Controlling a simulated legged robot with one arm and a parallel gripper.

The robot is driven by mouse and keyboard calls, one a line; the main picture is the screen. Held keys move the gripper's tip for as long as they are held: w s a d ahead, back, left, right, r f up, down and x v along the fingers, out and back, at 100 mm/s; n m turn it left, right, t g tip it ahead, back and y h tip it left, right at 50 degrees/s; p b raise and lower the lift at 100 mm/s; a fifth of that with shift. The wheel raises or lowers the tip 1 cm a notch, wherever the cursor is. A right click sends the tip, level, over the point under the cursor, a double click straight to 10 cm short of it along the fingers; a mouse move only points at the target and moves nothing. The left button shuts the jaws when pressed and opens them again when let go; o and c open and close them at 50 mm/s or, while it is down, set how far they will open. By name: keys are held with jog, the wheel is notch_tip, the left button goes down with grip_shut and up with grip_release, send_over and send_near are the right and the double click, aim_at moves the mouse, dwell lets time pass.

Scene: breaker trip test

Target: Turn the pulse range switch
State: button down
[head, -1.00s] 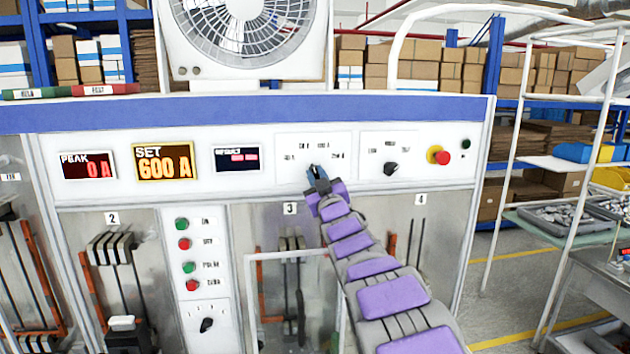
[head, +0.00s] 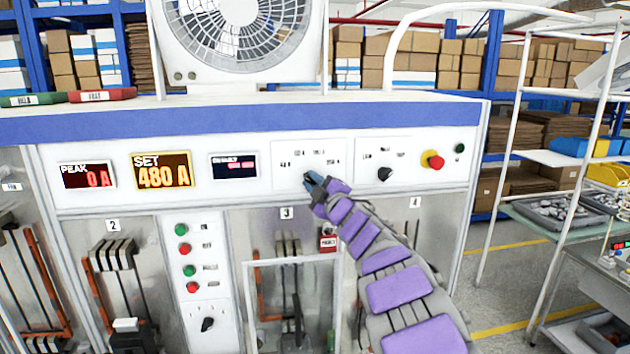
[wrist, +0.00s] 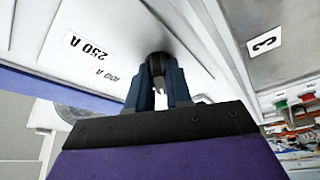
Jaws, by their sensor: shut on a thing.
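The range switch is a dark round knob (wrist: 157,58) on a white panel (wrist: 120,35), with the labels "250 A" and a fainter one beside it in the wrist view. My gripper (wrist: 158,78) is shut on the knob, with one blue finger on each side. In the head view my gripper (head: 313,180) covers the knob, and the small labels around it are too blurred to read surely. The SET display (head: 163,171) reads 480 A. The PEAK display (head: 87,176) reads 0 A.
A second black knob (head: 385,173) and a red emergency button (head: 433,160) sit to the right on the same panel. Below are bays and a white framed guard (head: 290,259). A red tag (head: 327,240) hangs near bay 3.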

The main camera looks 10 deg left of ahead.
jog(key=shift+s+a, duration=0.1)
jog(key=shift+a, duration=0.1)
dwell(0.3)
jog(key=c, duration=1.4)
grip_release()
jog(key=shift+r, duration=0.1)
jog(key=shift+o, duration=1.4)
jog(key=shift+s+a+r, duration=0.1)
jog(key=shift+s, duration=0.35)
jog(key=shift+w+f, duration=0.25)
jog(key=shift+w, duration=0.2)
jog(key=shift+s+d+r, duration=0.1)
jog(key=shift+s+d, duration=0.25)
jog(key=shift+s, duration=0.1)
jog(key=b+v, duration=0.2)
jog(key=v, duration=1.4)
jog(key=shift+f, duration=0.25)
jog(key=shift+s, duration=0.1)
